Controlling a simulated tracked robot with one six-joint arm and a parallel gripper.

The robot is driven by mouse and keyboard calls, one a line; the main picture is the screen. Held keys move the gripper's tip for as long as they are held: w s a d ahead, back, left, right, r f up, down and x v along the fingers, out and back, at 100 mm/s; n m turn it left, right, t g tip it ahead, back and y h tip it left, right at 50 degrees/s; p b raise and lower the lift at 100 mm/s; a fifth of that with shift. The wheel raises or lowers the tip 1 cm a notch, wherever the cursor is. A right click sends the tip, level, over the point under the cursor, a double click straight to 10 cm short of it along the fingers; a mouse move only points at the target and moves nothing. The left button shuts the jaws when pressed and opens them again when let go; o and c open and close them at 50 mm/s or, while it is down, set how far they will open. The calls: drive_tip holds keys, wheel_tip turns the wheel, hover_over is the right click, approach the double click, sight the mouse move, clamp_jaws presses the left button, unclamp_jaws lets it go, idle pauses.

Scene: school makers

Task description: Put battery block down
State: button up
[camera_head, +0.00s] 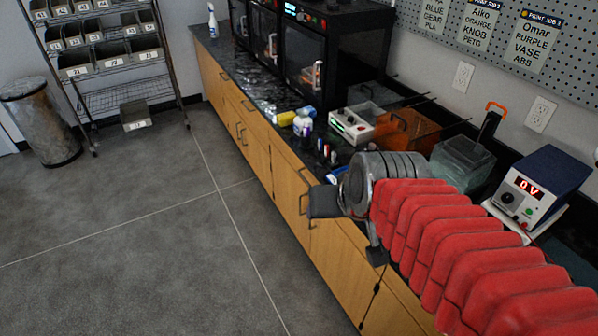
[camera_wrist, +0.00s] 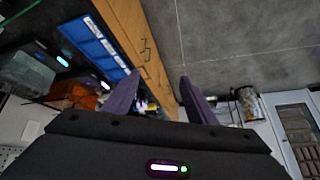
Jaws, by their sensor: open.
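My gripper (camera_head: 344,231) is over the front edge of the counter in the head view, with dark fingers spread apart. In the wrist view my gripper (camera_wrist: 158,76) shows two dark purple fingers wide apart, with nothing held between them. I cannot make out a battery block for certain in either view. A blue panelled thing (camera_wrist: 95,45) lies on the counter in the wrist view, left of the fingers and apart from them. My arm and gripper hide part of the counter in the head view.
The counter (camera_head: 232,68) holds printers (camera_head: 303,62), small bottles (camera_head: 303,123), a white box (camera_head: 351,126), an orange bin (camera_head: 408,130), a clear tank (camera_head: 462,163) and a 0 V power supply (camera_head: 528,192). A shelf rack (camera_head: 110,60) and a waste bin (camera_head: 42,120) stand left. The floor (camera_head: 120,225) is clear.

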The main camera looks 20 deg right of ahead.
drive_tip(key=s+a+r+n+g, duration=0.1)
drive_tip(key=s+a+n, duration=0.1)
drive_tip(key=s, duration=0.4)
drive_tip(key=shift+s+a, duration=0.4)
drive_tip(key=shift+a, duration=0.05)
drive_tip(key=shift+c, duration=0.2)
